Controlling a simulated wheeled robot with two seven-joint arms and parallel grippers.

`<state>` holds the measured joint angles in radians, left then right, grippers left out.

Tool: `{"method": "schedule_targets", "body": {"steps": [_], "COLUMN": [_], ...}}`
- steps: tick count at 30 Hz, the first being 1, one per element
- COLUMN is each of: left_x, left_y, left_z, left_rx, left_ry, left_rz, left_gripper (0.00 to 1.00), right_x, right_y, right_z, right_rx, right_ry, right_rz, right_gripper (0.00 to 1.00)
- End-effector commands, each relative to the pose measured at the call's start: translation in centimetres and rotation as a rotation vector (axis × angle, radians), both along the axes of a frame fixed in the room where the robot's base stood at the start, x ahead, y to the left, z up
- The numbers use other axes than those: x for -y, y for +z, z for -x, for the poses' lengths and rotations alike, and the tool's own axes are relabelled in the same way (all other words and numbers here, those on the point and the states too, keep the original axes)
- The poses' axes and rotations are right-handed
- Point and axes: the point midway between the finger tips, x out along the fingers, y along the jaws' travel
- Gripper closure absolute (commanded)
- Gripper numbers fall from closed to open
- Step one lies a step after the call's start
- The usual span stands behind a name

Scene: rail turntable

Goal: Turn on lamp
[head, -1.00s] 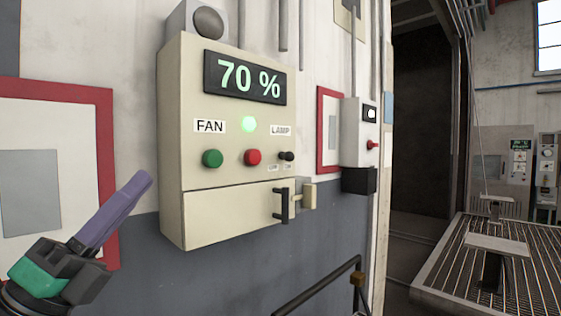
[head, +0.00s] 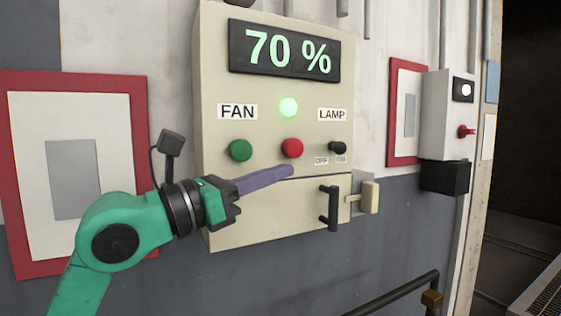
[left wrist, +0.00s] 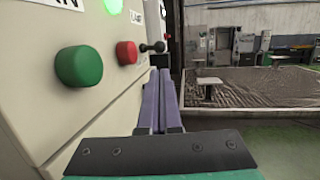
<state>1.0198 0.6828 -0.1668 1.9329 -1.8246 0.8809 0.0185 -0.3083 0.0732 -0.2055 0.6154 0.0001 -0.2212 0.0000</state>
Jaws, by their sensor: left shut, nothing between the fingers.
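The beige control box (head: 215,200) is on the wall in the head view, with a display reading 70 %. The lamp switch (head: 337,148) is a small black knob under the LAMP label (head: 332,115); small OFF and second-position labels sit below it. It also shows in the left wrist view (left wrist: 153,47), beyond the fingers. My left gripper (head: 290,171) is shut and empty, its purple fingers in front of the box just below the red button (head: 292,148), left of and lower than the switch. Whether it touches the box is unclear. My right gripper is not in view.
A green button (head: 240,150) sits under the FAN label, and a green light (head: 288,107) glows above the red button. A black handle (head: 329,208) and a latch (head: 369,197) stick out below the switch. A dark rail (head: 395,295) is at lower right.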

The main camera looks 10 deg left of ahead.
Motion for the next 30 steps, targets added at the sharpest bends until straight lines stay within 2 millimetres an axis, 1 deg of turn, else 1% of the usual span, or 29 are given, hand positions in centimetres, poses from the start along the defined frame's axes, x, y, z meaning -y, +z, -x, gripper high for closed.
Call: {"method": "schedule_targets", "body": {"steps": [1, 5, 9, 12, 15, 19, 30], "left_x": [0.7, 2.7, 4.9, 6.2, 7.1, 7.7, 7.7], "left_y": [1.0, 1.6, 2.1, 2.5, 2.5, 2.3, 2.2], "left_z": [-0.7, -2.7, -4.9, -6.3, -7.3, -7.8, -7.9], "left_rx": [-0.003, -0.002, -0.002, -0.002, -0.001, -0.001, 0.0], "left_ry": [-0.004, -0.004, -0.005, -0.003, -0.003, -0.001, 0.0], "left_rz": [0.005, 0.004, 0.004, 0.003, 0.003, 0.002, 0.001], "left_gripper": [1.0, 1.0, 1.0, 1.0, 1.0, 1.0, 1.0], "right_x": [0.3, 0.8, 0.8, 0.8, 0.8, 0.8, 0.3], "right_y": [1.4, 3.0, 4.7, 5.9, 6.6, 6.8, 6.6], "right_z": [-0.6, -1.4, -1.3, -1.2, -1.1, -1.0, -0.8], "right_rx": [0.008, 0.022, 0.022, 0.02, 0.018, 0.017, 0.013], "right_ry": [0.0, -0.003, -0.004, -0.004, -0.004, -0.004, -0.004], "right_rz": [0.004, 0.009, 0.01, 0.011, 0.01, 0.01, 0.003], "right_gripper": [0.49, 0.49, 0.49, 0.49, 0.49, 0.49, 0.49]}}
